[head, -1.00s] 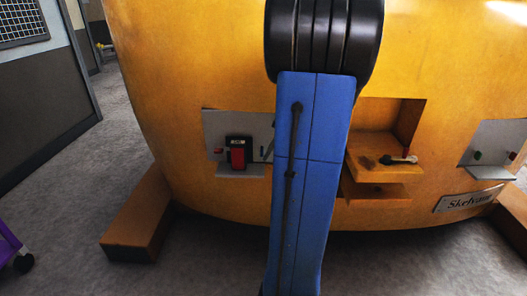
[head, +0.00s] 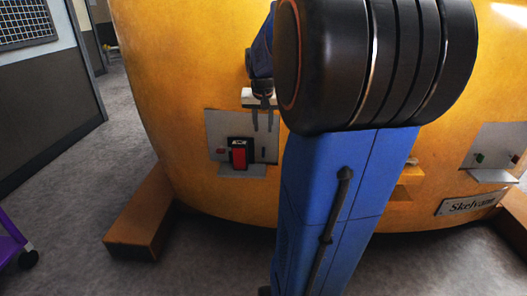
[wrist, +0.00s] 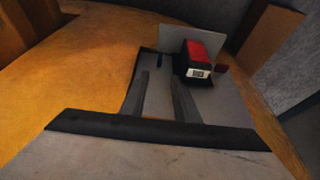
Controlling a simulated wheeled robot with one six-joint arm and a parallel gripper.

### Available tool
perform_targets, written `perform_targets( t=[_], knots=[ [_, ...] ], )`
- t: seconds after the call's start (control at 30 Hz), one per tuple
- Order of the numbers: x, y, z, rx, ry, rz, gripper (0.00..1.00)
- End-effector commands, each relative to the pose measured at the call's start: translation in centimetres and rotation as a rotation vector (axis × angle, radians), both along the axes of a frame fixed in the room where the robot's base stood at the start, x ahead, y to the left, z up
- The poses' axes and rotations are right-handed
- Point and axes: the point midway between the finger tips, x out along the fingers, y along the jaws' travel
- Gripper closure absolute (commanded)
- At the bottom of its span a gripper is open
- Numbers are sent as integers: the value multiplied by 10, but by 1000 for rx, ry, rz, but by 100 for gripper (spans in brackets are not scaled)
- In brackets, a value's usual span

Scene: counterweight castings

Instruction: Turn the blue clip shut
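A small dark, bluish upright piece (wrist: 159,61) stands on the grey panel in the wrist view; it looks like the blue clip. It shows faintly in the head view (head: 264,153), right of the red block; I cannot tell how far it is turned. My gripper (head: 262,129) is in front of the grey panel, above the clip in the head view. Its two fingers are apart with nothing between them. In the wrist view my gripper (wrist: 160,78) points toward the clip, with a gap left.
A red block in a black holder (head: 238,153) sits beside the clip on the grey panel (head: 213,126). The yellow casting (head: 180,60) fills the background. Another grey panel (head: 500,138) with small knobs is at right. My arm covers most of the middle recess.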

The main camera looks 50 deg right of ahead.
Motion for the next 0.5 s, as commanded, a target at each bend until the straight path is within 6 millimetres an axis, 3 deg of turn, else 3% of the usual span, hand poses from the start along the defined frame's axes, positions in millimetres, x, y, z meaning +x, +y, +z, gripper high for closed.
perform_targets(
  t=[0.5],
  knots=[
    [23,-26,-86,3,4,0,72]
  ],
)
